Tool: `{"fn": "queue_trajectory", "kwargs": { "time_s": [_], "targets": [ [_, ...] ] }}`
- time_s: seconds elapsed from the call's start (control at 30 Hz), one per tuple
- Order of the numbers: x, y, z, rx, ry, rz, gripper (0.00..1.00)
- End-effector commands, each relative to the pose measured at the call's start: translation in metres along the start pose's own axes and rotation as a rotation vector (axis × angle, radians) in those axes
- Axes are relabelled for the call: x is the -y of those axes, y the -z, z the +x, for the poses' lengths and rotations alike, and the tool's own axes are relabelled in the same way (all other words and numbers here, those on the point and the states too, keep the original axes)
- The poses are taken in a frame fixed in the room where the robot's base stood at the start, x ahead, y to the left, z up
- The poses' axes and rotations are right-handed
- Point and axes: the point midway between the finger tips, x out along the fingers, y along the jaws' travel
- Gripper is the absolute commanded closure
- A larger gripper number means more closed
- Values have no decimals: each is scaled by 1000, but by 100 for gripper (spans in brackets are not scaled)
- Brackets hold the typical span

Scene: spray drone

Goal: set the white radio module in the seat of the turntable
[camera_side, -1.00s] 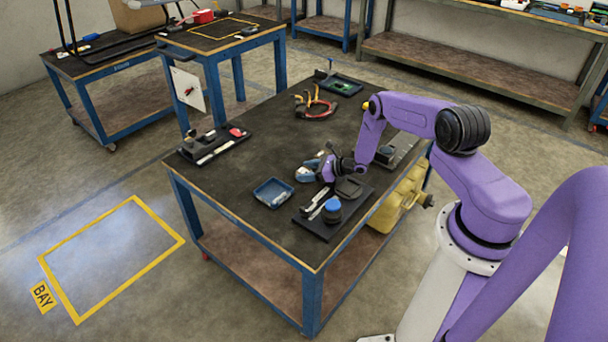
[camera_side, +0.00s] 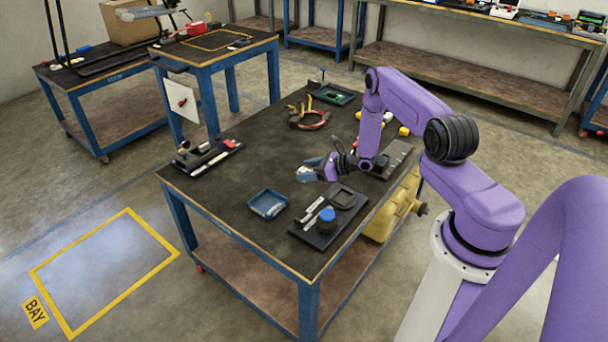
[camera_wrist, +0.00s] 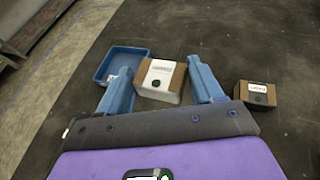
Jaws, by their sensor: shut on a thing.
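My gripper (camera_side: 312,171) is over the black table, behind the black board with the blue knob. In the wrist view its two blue fingers (camera_wrist: 161,87) are shut on a small box-shaped module (camera_wrist: 163,78) with a white labelled face and brown sides. I take it for the white radio module; it is too small to make out in the side view. A black board (camera_side: 316,238) carries a dark square part (camera_side: 342,196), a blue knob (camera_side: 327,214) and pale strips. I cannot tell for certain whether this square is the turntable's seat.
An empty-looking blue tray (camera_side: 268,204) lies left of the black board; it also shows in the wrist view (camera_wrist: 107,76). A second brown box (camera_wrist: 258,94) with a label stands right of my fingers. Red-handled pliers (camera_side: 308,119) and a parts rack (camera_side: 207,156) lie farther off.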

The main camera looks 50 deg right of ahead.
Motion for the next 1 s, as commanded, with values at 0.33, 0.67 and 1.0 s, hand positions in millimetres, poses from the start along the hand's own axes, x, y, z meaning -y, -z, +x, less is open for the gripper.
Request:
{"fn": "queue_trajectory", "kwargs": {
  "time_s": [0.33,0.67,1.0],
  "targets": [
    [-39,-13,-54,0,1,4,70],
    [-62,-16,-85,0,1,2,70],
    [-78,16,-169,2,9,12,70]
  ]
}}
